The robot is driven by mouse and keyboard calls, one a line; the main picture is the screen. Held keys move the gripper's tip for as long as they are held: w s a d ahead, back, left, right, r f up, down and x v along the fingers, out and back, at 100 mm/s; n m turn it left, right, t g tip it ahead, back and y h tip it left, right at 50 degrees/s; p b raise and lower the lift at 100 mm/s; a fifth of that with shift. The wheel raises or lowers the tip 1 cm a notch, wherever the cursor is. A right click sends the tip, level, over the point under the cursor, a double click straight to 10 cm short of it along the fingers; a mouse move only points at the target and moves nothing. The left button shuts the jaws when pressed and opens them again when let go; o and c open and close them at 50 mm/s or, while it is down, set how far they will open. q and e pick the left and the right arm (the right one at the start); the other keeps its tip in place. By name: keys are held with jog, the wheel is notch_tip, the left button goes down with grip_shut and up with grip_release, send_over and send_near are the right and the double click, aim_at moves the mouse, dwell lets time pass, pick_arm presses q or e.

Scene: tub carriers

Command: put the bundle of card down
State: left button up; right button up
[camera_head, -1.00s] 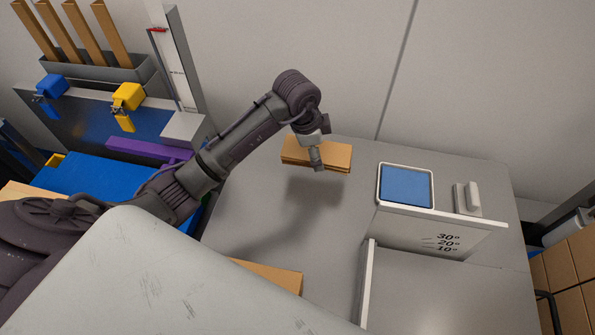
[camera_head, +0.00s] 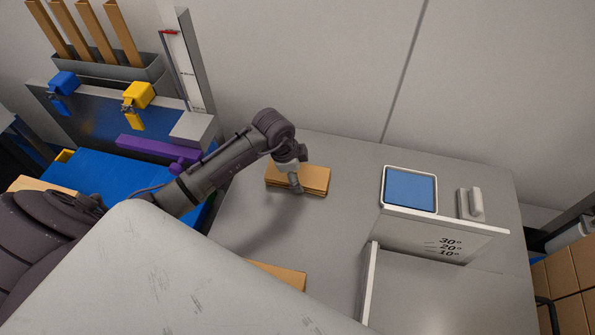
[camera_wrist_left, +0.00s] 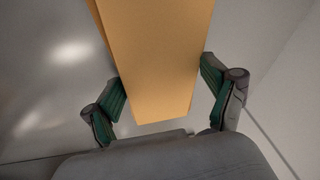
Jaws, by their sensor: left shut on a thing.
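The bundle of card (camera_head: 312,179) is a short stack of tan sheets over the grey worktop in the head view. My left gripper (camera_head: 296,184) is at its near side and shut on it. In the left wrist view the bundle of card (camera_wrist_left: 155,60) runs between the two green-padded fingers of the left gripper (camera_wrist_left: 163,95), with a pad against each side. The bundle looks low, close to the worktop; I cannot tell whether it touches. My right gripper is not in view.
A blue-screened panel (camera_head: 409,188) and a low fence (camera_head: 367,290) stand on the worktop (camera_head: 330,235) to the right. Another tan card piece (camera_head: 280,275) lies at the front, partly hidden. Blue and yellow clamps (camera_head: 138,96) are at the left. The worktop between is clear.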

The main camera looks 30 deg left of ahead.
pick_arm(q)
jog(key=shift+f, duration=0.15)
jog(key=o, duration=1.1)
jog(key=shift+c, duration=0.2)
jog(key=v, duration=1.2)
jog(key=shift+r, duration=0.3)
